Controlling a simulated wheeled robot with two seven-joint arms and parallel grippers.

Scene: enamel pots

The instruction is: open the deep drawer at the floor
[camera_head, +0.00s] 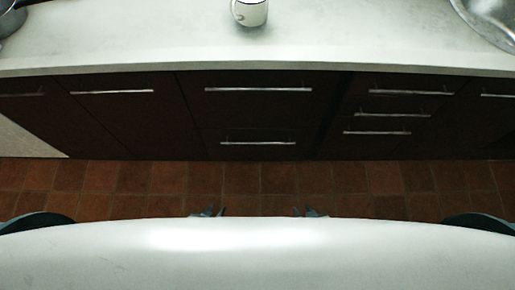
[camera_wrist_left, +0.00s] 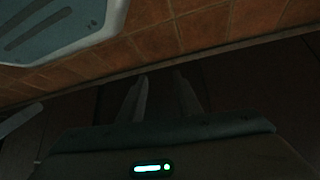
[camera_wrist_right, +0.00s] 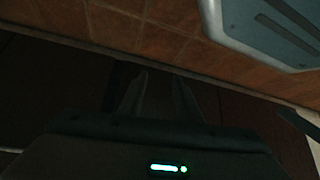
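A dark drawer front (camera_head: 258,153) with a long horizontal bar handle (camera_head: 258,143) is low in the middle of the cabinet row, just above the floor. It looks shut, flush with the fronts around it.
Above the drawer is another front with a bar handle (camera_head: 258,89). To the right is a stack of drawers with handles (camera_head: 377,132). The tiled floor (camera_head: 150,180) before the cabinets looks clear.

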